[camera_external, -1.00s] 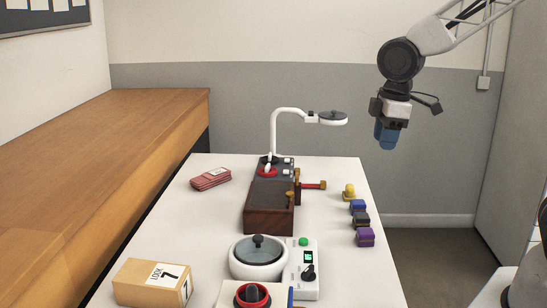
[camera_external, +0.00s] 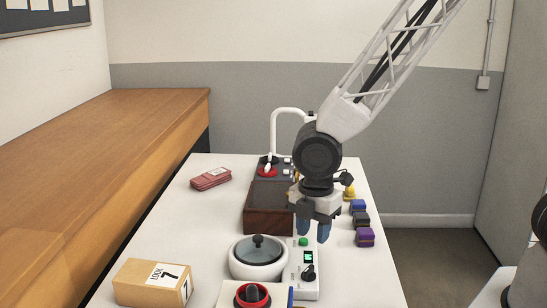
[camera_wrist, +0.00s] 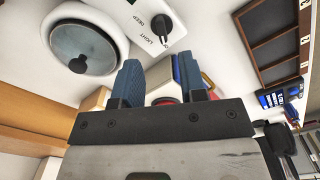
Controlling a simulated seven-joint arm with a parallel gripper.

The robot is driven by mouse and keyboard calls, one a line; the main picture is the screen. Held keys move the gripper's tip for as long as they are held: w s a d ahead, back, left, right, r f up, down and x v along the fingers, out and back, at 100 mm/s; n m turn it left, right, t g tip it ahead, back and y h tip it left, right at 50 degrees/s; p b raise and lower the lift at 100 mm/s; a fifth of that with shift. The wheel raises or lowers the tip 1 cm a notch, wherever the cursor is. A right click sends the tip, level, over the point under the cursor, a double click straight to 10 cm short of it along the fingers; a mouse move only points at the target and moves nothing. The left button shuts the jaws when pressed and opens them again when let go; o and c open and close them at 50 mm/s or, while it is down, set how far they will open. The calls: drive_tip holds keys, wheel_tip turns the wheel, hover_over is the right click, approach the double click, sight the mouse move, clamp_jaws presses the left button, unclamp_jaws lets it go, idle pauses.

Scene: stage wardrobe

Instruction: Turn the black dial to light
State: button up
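The black dial (camera_external: 309,273) sits on the front of a white control box (camera_external: 296,286), beside a white lidded pot (camera_external: 257,262). In the wrist view the dial (camera_wrist: 160,24) is at the top centre, with the printed word LIGHT and a second label beside it. My gripper (camera_external: 313,231) points down with blue fingers, above and behind the box, apart from the dial. In the wrist view my gripper (camera_wrist: 158,78) has its fingers spread with nothing held between them.
Small coloured blocks (camera_external: 364,237) line the right.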

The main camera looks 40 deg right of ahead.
sight(309, 267)
drive_tip(key=shift+s+a+f, duration=0.15)
drive_tip(key=shift+a+f, duration=0.3)
drive_tip(key=shift+a, duration=0.1)
drive_tip(key=shift+f, duration=0.15)
drive_tip(key=shift+f, duration=3.75)
clamp_jaws()
